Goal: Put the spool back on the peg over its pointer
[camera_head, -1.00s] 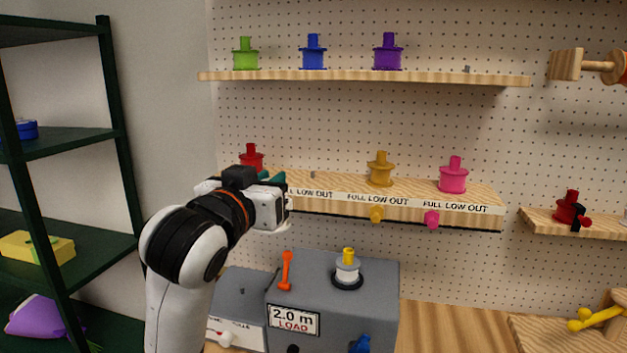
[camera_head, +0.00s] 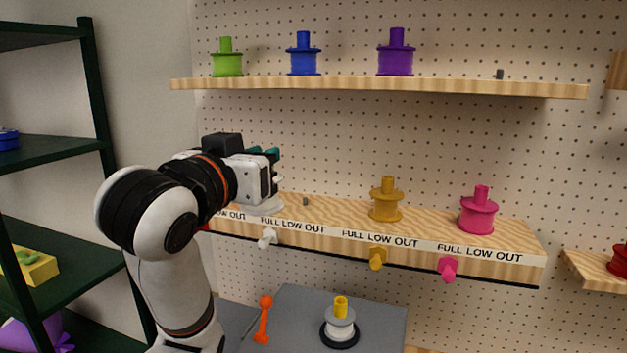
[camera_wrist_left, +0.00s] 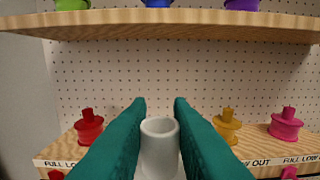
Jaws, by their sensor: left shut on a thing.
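My left gripper (camera_head: 266,160) is shut on a white spool, whose pale flange (camera_head: 262,208) shows below the fingers. In the left wrist view the spool's round white top (camera_wrist_left: 159,127) sits between the green fingers. The gripper is in front of the lower shelf (camera_head: 340,220), left of a small bare grey peg (camera_head: 305,201). A white pointer (camera_head: 267,238) hangs on the shelf's front edge, below the held spool. The peg is hidden in the wrist view. My right gripper is not in view.
An ochre spool (camera_head: 386,203) and a pink spool (camera_head: 478,212) stand to the right; a red spool (camera_wrist_left: 88,127) stands to the left. The upper shelf (camera_head: 380,88) overhangs with several spools. A grey box (camera_head: 295,325) stands below.

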